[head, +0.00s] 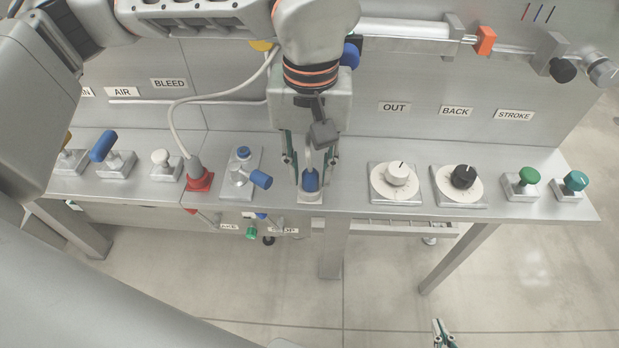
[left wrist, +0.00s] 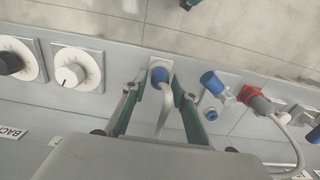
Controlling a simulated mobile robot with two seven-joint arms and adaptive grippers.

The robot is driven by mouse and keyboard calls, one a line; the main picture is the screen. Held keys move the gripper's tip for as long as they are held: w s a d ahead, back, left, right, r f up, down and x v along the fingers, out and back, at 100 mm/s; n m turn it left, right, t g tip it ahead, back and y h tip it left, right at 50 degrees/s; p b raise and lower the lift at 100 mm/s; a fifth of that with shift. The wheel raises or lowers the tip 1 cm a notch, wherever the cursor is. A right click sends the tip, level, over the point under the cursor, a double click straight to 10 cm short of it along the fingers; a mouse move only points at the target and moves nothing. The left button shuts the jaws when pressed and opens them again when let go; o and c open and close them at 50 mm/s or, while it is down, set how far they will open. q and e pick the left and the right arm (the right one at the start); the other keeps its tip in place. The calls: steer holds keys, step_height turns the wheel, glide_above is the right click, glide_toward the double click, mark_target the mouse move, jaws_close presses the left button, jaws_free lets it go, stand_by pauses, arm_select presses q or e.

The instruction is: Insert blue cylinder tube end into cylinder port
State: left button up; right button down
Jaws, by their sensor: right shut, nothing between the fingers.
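The blue tube end (head: 311,181) stands upright on a small light block (head: 310,197) at the bench's front edge; its seating depth is hidden. It also shows in the left wrist view (left wrist: 161,75), with a pale tube (left wrist: 165,100) bending from it toward my gripper. My left gripper (head: 309,180) points down with its fingers spread on both sides of the tube end. In the left wrist view gaps show between the fingers (left wrist: 157,88) and the blue part. My right gripper (head: 440,328) is shut and empty, low in the head view, away from the bench.
A valve with a blue handle (head: 260,179) and a red connector (head: 199,179) with a grey hose stand left of the tube end. White (head: 397,174) and black (head: 463,177) dials stand right. A cylinder (head: 404,28) is mounted on the back panel. Bench surface between the devices is clear.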

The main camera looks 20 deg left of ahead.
mark_target(310, 170)
steer(key=shift+s+f, duration=0.15)
steer(key=shift+s, duration=0.05)
